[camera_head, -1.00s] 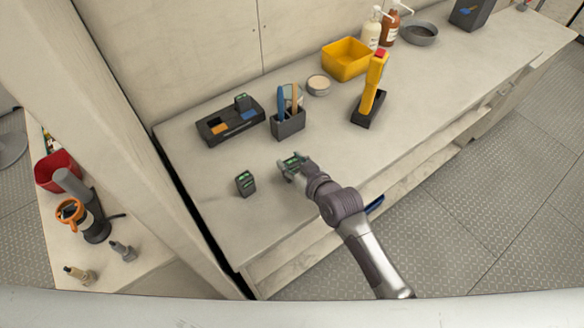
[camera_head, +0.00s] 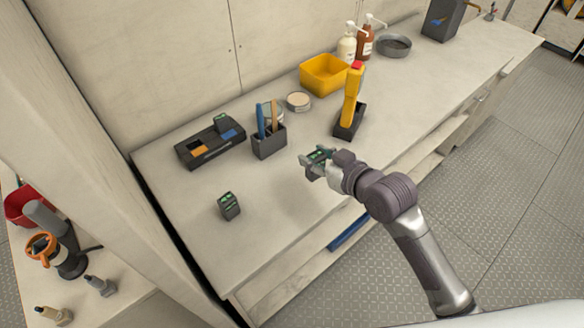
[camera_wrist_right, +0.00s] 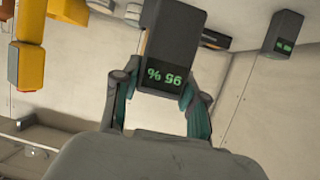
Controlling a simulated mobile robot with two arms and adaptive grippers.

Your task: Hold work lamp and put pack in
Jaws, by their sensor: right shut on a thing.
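My right gripper (camera_head: 318,161) is shut on a small dark pack (camera_head: 319,155) and holds it over the bench, left of and nearer than the work lamp. In the right wrist view the pack (camera_wrist_right: 172,45) sits between the fingers and shows an upside-down green percent reading. The yellow work lamp (camera_head: 352,97), red on top, stands upright in a black base (camera_head: 349,124); yellow parts of it (camera_wrist_right: 30,45) show in the wrist view. Whether the lamp has an open slot cannot be seen. My left gripper is not in view.
Another dark pack (camera_head: 229,206) stands on the bench (camera_head: 290,225). A black charger (camera_head: 209,150) holds a pack (camera_head: 221,122). A pen holder (camera_head: 268,146), round tin (camera_head: 298,101), yellow bin (camera_head: 324,74) and bottles (camera_head: 347,45) stand behind.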

